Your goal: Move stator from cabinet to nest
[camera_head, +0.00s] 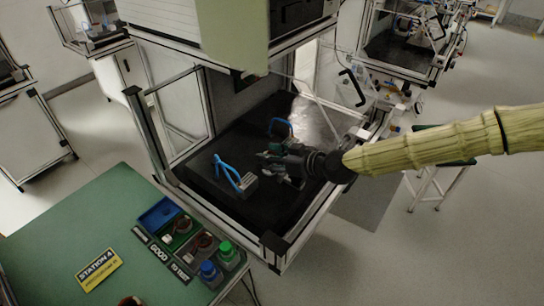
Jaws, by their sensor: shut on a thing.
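My gripper (270,160) is inside the open-fronted cabinet (215,207), over its dark floor. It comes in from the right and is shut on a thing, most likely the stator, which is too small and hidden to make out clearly. A grey block fixture with a blue handle (227,171) stands on the cabinet floor just left of my gripper. A second blue handle (281,122) shows behind my gripper. I cannot tell which fixture is the nest.
The green table (110,225) at the lower left carries a "Station 4" sign (99,269), a blue bin (158,214), and blue and green capped containers (225,250). Cabinet frame posts (148,135) stand left of the opening. A clear panel slants at its right.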

